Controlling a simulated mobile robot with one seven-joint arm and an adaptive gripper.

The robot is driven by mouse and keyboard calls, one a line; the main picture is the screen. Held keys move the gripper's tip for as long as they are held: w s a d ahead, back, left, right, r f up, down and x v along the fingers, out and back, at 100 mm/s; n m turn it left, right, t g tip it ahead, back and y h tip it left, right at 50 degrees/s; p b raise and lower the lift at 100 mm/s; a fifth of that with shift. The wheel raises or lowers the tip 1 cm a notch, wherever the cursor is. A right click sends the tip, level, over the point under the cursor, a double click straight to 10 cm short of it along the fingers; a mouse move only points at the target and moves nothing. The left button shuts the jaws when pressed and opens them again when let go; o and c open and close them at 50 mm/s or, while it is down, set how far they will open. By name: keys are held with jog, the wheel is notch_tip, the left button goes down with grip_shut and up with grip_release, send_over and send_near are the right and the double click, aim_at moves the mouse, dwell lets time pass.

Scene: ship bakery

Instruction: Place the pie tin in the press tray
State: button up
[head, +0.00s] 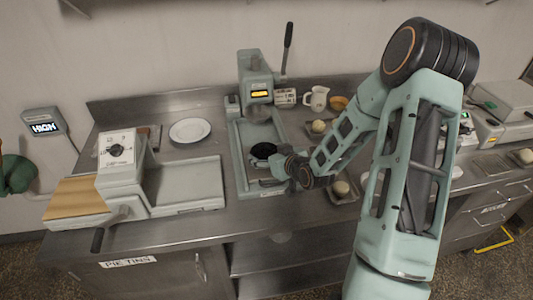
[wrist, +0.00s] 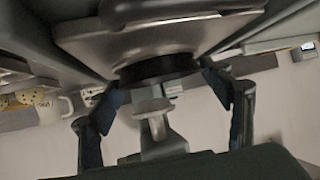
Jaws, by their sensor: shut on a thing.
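The pie tin (head: 263,150) is a small dark round dish in the head view, over the front half of the press tray (head: 238,160). My gripper (head: 268,166) reaches in from the right and is shut on the tin. In the wrist view the dark tin (wrist: 158,68) sits between the two fingers of my gripper (wrist: 165,80), close to a grey metal surface. I cannot tell whether the tin touches the tray floor. The press (head: 256,75), with its raised lever, stands at the tray's back end.
A white plate (head: 190,130) and a green machine with a flat tray (head: 190,185) are to the left.

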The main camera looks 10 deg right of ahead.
jog(key=shift+f, duration=0.25)
jog(key=o, duration=1.1)
jog(key=shift+r, duration=0.1)
jog(key=shift+r, duration=0.1)
jog(key=shift+r, duration=0.2)
jog(key=v, duration=1.2)
jog(key=shift+f, duration=0.2)
